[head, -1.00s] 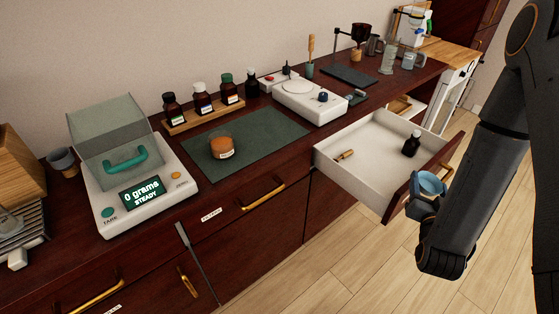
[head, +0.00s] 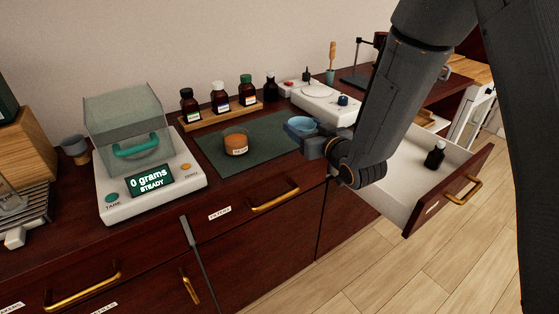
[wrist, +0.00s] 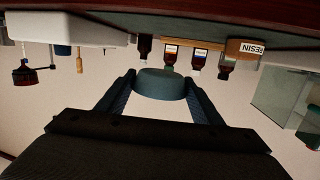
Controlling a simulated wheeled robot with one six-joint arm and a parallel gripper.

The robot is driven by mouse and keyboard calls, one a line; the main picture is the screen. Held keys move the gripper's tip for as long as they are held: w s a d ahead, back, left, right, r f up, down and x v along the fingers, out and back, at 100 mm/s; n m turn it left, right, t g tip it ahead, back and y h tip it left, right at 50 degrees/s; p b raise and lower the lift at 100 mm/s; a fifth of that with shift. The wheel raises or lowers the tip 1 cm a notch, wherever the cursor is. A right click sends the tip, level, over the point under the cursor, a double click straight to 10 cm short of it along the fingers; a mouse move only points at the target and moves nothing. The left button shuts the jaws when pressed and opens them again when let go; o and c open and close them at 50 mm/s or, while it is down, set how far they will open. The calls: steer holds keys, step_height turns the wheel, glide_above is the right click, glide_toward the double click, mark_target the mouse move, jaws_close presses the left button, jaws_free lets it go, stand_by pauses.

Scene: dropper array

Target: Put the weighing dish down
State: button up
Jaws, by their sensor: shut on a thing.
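The weighing dish (head: 301,125) is a small blue round dish. My gripper (head: 307,135) is shut on it and holds it over the right end of the green mat (head: 258,163), near the counter's front edge. In the wrist view the dish (wrist: 161,84) sits between the two fingers of my gripper (wrist: 160,98), and that picture is upside down. From the head view I cannot tell exactly how high the dish is above the mat.
An amber lidded jar (head: 236,143) stands on the mat. Several bottles stand on a wooden rack (head: 226,118) behind. A scale (head: 150,185) reading 0 grams is at left. A white stirrer plate (head: 325,104) is behind right. An open drawer (head: 405,190) juts out at right.

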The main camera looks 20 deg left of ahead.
step_height(320, 180, up, 2)
steer(key=n+g+y+b, duration=0.1)
steer(key=n+g+y, duration=0.1)
glide_above(281, 154)
steer(key=shift+a+f+p, duration=0.1)
steer(key=shift+f+p, duration=0.8)
steer(key=shift+f, duration=3.8)
steer(key=shift+f, duration=0.1)
steer(key=o, duration=1)
steer(key=shift+o, duration=0.2)
steer(key=b+v, duration=0.2)
steer(key=v, duration=1)
